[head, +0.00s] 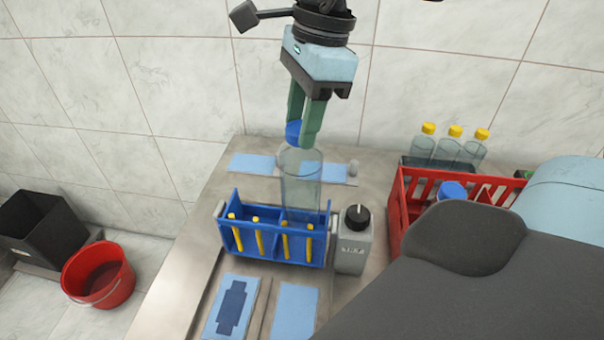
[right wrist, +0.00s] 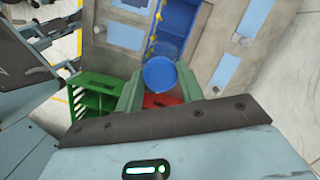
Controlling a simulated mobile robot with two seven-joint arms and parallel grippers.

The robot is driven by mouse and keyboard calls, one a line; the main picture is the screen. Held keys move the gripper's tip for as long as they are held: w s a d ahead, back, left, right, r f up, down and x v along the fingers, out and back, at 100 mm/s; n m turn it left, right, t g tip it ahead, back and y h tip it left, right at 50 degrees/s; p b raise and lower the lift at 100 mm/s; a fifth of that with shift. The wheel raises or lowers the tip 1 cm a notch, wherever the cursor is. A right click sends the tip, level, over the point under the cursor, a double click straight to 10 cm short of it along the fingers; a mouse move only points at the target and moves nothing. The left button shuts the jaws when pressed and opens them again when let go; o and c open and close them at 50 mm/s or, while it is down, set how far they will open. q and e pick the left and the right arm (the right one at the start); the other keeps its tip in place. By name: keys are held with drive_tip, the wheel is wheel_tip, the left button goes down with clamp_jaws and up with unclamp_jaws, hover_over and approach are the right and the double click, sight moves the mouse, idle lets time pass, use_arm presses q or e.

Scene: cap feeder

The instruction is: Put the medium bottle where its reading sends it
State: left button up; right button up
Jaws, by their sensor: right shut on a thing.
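A clear bottle (head: 301,185) with a blue cap (head: 293,132) hangs upright below my right gripper (head: 303,138). The green fingers are shut on the cap. In the right wrist view the blue cap (right wrist: 160,73) shows between the finger ends. The bottle's lower end overlaps the back of a blue caddy (head: 262,258) with yellow sticks; I cannot tell whether it is inside, above or behind it. My left gripper is not in view.
A red crate (head: 397,215) at the right holds another blue-capped bottle (head: 452,190). Several yellow-capped bottles (head: 455,147) stand behind it. A green crate (right wrist: 95,85) shows in the right wrist view. A red bucket (head: 100,285) and a black bin (head: 40,235) are at left.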

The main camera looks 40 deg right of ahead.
drive_tip(key=shift+r+p, duration=0.3)
drive_tip(key=shift+r, duration=0.7)
drive_tip(key=shift+r+p, duration=0.3)
drive_tip(key=shift+r, duration=1.05)
drive_tip(key=shift+r+p, duration=0.35)
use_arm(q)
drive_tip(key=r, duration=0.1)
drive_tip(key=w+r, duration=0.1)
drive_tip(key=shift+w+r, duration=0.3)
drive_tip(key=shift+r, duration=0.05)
